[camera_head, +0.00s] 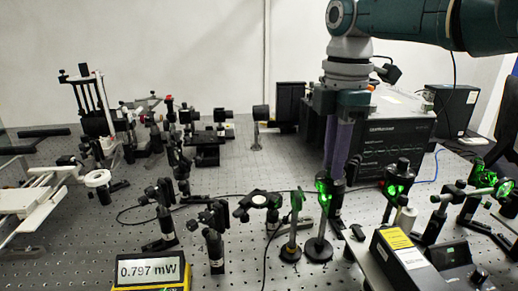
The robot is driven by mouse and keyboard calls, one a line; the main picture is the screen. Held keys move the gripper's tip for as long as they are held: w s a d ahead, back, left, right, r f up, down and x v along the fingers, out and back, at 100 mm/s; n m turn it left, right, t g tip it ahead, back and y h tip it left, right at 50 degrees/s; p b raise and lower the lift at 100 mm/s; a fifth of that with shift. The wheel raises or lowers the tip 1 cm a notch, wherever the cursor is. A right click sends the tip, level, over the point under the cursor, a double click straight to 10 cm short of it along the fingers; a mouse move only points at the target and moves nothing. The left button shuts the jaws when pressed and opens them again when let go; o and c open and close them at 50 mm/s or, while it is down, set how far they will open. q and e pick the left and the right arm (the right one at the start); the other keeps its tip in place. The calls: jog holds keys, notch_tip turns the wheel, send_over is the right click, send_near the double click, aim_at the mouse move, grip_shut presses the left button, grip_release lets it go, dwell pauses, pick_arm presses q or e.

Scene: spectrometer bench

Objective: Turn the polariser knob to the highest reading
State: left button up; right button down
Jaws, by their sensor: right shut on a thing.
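My right gripper (337,182) comes down from the upper right on its teal and grey arm. Its long purple-grey fingers are shut at the green-lit polariser mount (322,188), which stands on a post with a round black base. The fingers seem to be closed on the polariser knob, which they mostly hide. The power meter display (150,270) at the bottom left reads 0.797 mW. My left gripper is not in view.
Other green-lit optics (397,178) stand close to the right of the fingers. A black box (392,135) is behind them. A yellow-labelled laser unit (402,262) is at the front right. Several mounts crowd the left; bare perforated bench (245,170) lies mid-left.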

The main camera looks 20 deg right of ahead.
dwell(0.3)
jog(key=c, duration=0.8)
grip_release()
jog(key=shift+o, duration=0.2)
notch_tip(320, 180, up, 10)
